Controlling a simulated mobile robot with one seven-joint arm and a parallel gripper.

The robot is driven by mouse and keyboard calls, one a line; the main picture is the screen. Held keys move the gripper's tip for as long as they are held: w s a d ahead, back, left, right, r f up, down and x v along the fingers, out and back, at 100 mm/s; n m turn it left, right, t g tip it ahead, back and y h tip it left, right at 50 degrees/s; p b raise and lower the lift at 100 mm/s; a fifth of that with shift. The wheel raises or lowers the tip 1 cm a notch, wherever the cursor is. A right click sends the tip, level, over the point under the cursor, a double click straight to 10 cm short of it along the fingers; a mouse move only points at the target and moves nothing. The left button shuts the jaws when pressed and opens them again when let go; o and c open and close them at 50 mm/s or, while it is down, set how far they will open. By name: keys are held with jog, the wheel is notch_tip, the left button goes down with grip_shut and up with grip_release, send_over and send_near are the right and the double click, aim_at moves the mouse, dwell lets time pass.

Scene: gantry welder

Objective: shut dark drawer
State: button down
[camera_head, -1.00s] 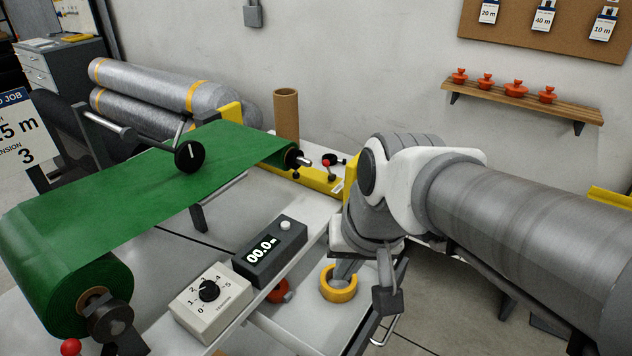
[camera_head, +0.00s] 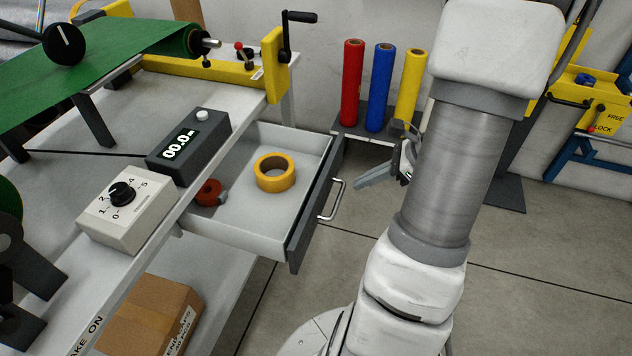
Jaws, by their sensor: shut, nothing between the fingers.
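The drawer with a dark front (camera_head: 301,236) is pulled out from under the white bench, with its pale inside showing. A silver bar handle (camera_head: 335,201) is on the front's outer face. A yellow tape roll (camera_head: 274,173) and a small red item (camera_head: 209,192) lie inside. My gripper (camera_head: 362,183) is to the right of the drawer front and handle, apart from them in the picture. It is shut and empty; part of it is hidden behind my arm.
On the bench are a dial box (camera_head: 127,211), a counter box (camera_head: 187,146) and a yellow rail (camera_head: 210,71) with a crank. Red, blue and yellow rolls (camera_head: 379,88) stand behind the drawer. A cardboard box (camera_head: 151,313) sits on the lower shelf. Floor right of the drawer is open.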

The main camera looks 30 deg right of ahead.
jog(key=d, duration=0.1)
jog(key=b, duration=0.4)
send_near(324, 200)
jog(key=shift+m, duration=0.4)
jog(key=x, duration=0.5)
jog(key=shift+a+f, duration=0.1)
jog(key=shift+a, duration=0.25)
